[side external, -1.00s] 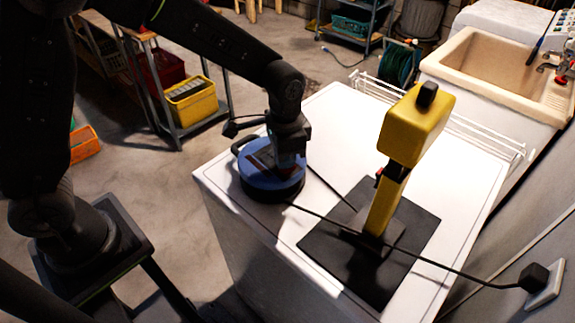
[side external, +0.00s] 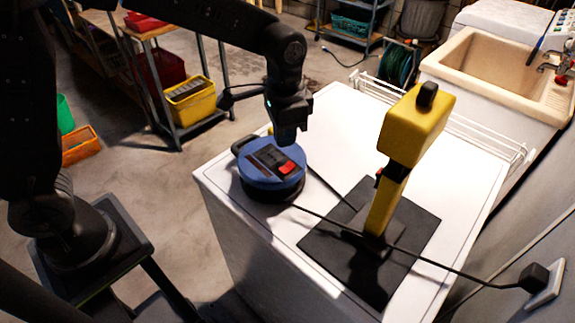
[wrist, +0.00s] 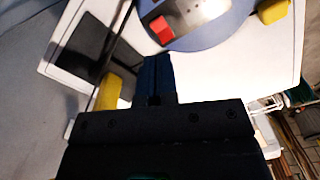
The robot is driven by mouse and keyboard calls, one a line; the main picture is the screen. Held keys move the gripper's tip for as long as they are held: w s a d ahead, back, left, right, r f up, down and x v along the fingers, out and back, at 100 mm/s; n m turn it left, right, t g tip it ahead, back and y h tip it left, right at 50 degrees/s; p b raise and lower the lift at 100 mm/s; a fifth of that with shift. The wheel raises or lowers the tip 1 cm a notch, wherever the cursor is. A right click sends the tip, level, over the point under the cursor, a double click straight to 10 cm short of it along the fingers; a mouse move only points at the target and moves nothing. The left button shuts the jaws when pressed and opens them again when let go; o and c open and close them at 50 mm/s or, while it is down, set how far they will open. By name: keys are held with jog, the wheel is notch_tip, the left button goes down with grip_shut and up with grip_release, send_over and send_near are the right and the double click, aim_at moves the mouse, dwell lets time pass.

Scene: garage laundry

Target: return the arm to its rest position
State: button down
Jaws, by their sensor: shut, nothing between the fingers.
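My gripper (side external: 288,133) is shut and empty. It hangs just above and behind a round blue device (side external: 272,165) with a dark top panel and a red button (side external: 286,167). In the side view the gripper is clear of the device. In the wrist view my shut fingers (wrist: 157,75) point toward the blue device (wrist: 205,32), whose red button (wrist: 161,29) shows at the top. My arm reaches in from the upper left of the side view.
The blue device sits on a white-topped appliance (side external: 330,115). A yellow upright tool (side external: 410,130) stands on a black mat (side external: 405,262) to the right. A black cable (side external: 455,268) runs to a wall socket. A shelf with a yellow crate (side external: 190,100) stands behind left.

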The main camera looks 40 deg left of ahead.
jog(key=shift+r, duration=0.1)
jog(key=s+a+r+n+t, duration=0.2)
jog(key=s+a+r+n, duration=0.1)
jog(key=s, duration=0.6)
jog(key=s+a+r+n+t, duration=0.3)
jog(key=s+a+r, duration=0.3)
jog(key=s, duration=0.3)
jog(key=shift+a+t, duration=0.3)
jog(key=shift+a, duration=0.5)
